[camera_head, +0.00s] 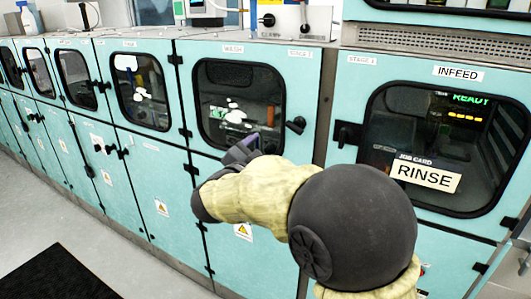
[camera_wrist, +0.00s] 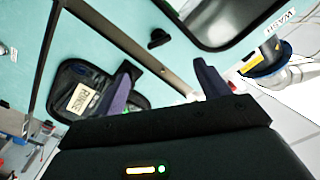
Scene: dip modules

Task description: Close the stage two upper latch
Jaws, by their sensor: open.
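The stage two upper door, labelled WASH and STAGE 2 (camera_head: 300,70), is a teal panel with a dark window. Its latch (camera_head: 296,125) is a small black handle at the right of the window, sitting at a slant. The door looks roughly flush with its frame. The latch also shows in the wrist view (camera_wrist: 160,38), beyond the fingers. My gripper (camera_head: 249,146) is in front of the lower part of the WASH window, left of the latch and apart from it. In the wrist view my gripper (camera_wrist: 163,88) has its two fingers spread with nothing between them.
At the right is the stage 1 INFEED door, with a black latch (camera_head: 346,133) and a RINSE card (camera_head: 428,175) in its window. More teal doors run left. A dark mat (camera_head: 60,275) lies on the clear floor. Bench equipment (camera_head: 283,18) stands on top.

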